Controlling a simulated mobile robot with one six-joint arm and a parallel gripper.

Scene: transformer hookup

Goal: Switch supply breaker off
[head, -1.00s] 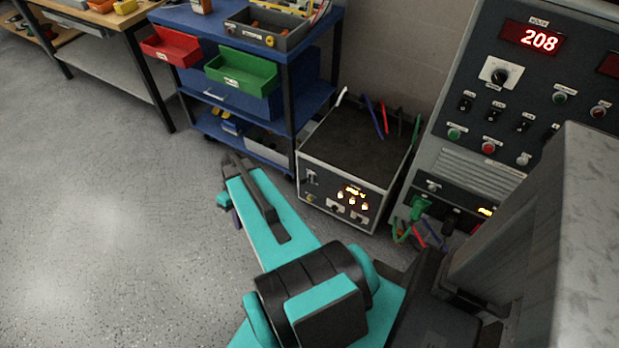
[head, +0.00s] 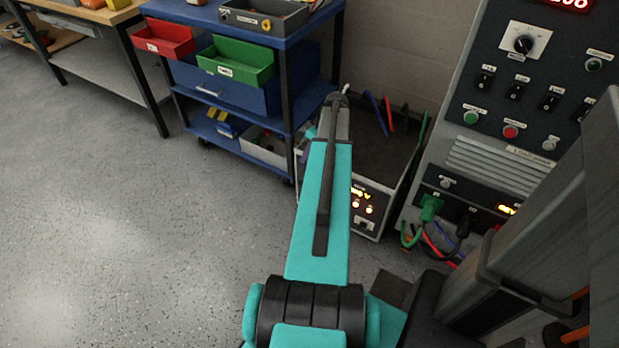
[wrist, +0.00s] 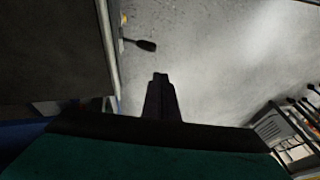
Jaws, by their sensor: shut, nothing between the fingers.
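The dark-topped box (head: 372,150) stands on the floor with lit indicators on its front. My arm hides the left part of that front in the head view. In the wrist view the box's dark top (wrist: 50,50) is at left, and a black paddle-shaped lever (wrist: 140,44) sticks out past its pale edge. I cannot read a label on it. My gripper (wrist: 160,77) is shut and empty, with its tips apart from the lever in the picture. The grey panel (head: 490,130) carries several black switches (head: 517,90); which one is the supply breaker I cannot tell.
A blue cart (head: 290,110) with red (head: 165,40) and green (head: 237,62) bins stands behind and left of the box. Green, red and blue cables (head: 432,235) hang at the panel's base. The floor (head: 130,240) at left is clear.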

